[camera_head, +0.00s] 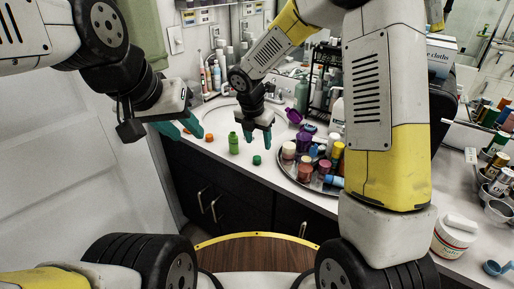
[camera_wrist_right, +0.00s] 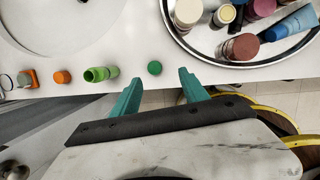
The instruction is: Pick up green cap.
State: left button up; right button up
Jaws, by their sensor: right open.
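The green cap (camera_head: 257,160) lies on the white counter near its front edge. In the right wrist view the green cap (camera_wrist_right: 154,68) sits just beyond my fingertips, between their lines. My right gripper (camera_head: 258,140) is open and empty, pointing down above the counter close to the cap. Its two teal fingers (camera_wrist_right: 160,77) stand apart in the wrist view, not touching the cap. My left gripper (camera_head: 188,133) is at the left, its teal fingers apart and empty near the counter's left end.
Two orange items, one an orange cap (camera_head: 209,137), lie farther left. A round tray (camera_head: 285,177) crowded with bottles stands to the right. The sink (camera_wrist_right: 60,22) is behind. The counter's front edge is close.

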aim_at(257, 157)
jog(key=shift+n, duration=0.4)
jog(key=x, duration=0.3)
jog(key=a+x, duration=0.1)
jog(key=x, duration=0.4)
jog(key=shift+w+a+f, duration=0.15)
jog(key=shift+a+f, duration=0.15)
jog(key=shift+f, duration=0.1)
grip_shut()
